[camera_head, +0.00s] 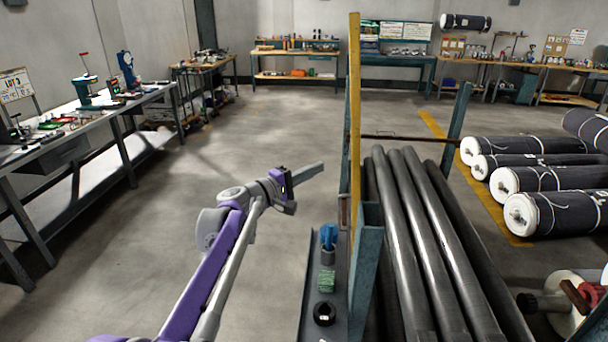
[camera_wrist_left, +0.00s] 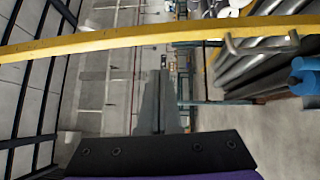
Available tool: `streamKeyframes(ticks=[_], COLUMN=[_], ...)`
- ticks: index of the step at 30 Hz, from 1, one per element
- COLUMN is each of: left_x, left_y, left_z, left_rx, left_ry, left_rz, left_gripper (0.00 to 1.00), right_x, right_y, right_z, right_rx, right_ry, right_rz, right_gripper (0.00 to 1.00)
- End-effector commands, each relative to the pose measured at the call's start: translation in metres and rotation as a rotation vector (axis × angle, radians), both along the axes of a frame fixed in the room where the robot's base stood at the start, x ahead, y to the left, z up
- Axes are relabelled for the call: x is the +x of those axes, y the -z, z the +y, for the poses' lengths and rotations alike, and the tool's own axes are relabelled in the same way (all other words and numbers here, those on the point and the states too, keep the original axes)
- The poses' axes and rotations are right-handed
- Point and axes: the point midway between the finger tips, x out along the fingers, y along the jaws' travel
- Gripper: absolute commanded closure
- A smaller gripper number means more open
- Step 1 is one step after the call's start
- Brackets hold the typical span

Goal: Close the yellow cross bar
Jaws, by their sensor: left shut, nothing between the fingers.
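The yellow cross bar (camera_head: 355,110) stands upright in the head view, at the left side of a rack holding dark pipes (camera_head: 413,230). In the left wrist view the yellow bar (camera_wrist_left: 100,40) runs across the whole upper part, past my fingertips. My left gripper (camera_head: 318,168) is left of the bar in the head view, with a visible gap between them. In the left wrist view its fingers (camera_wrist_left: 160,80) are together and empty. My right gripper is not in view.
A blue-green rack post (camera_head: 457,125) stands behind the pipes. A narrow ledge (camera_head: 313,290) with small items lies left of the rack's front. White-ended dark rolls (camera_head: 555,213) lie at right. A long workbench (camera_head: 95,115) is at left. The floor between is clear.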

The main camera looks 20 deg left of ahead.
Motion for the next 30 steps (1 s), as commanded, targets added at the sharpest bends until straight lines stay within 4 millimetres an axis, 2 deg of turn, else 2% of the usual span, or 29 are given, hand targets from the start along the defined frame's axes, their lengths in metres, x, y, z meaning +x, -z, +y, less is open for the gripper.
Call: streamKeyframes(ticks=[1, 5, 9, 13, 30], left_x=[0.011, 0.033, 0.036, 0.040, 0.042], left_y=[-0.001, -0.003, -0.005, -0.006, -0.008], left_z=[-0.007, -0.020, -0.041, -0.051, -0.061], left_rx=[-0.001, -0.001, 0.000, -0.001, 0.011], left_ry=[0.005, 0.003, 0.003, 0.001, 0.002], left_rz=[0.000, 0.000, 0.000, 0.000, 0.004], left_gripper=[1.00, 1.00, 1.00, 1.00, 1.00], right_x=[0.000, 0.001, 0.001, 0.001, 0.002], right_y=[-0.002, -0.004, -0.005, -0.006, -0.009], right_z=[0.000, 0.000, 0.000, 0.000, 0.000], right_rx=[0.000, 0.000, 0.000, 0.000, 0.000], right_ry=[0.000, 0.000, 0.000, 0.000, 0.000], right_rz=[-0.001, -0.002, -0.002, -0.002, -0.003], right_gripper=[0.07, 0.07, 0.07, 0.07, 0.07])
